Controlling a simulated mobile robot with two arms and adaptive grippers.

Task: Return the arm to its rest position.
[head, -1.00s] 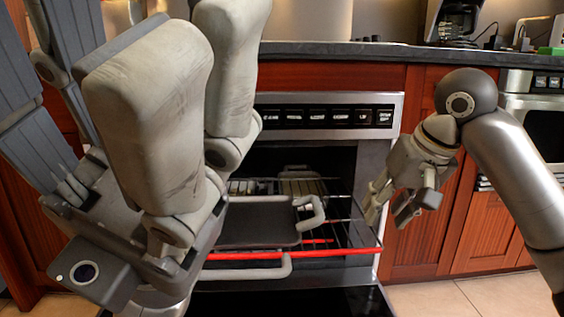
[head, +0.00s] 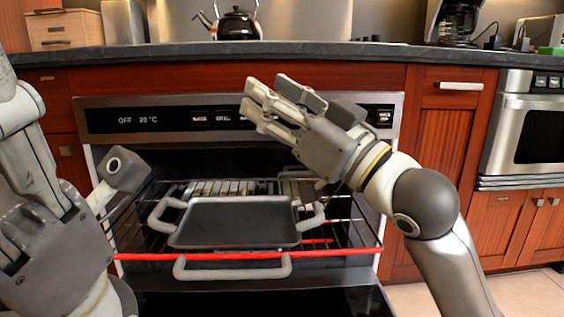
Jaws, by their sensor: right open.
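My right gripper (head: 278,103) is raised in front of the oven's control panel (head: 180,119), fingers pointing up and left. It is open and empty, apart from the tray. My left gripper (head: 45,235) is at the lower left, partly cut off by the frame edge, left of the oven rack. I cannot tell how its fingers stand. A dark tray (head: 240,222) with light handles lies on the oven's wire rack (head: 345,236). The rack has a red front bar and sits out of the open oven.
The oven door (head: 270,303) is lowered below the rack. A dark countertop (head: 330,52) runs behind, with a black kettle (head: 238,25) and a coffee maker (head: 452,22). A built-in microwave (head: 535,125) is at the right. Free space lies over the tray's front.

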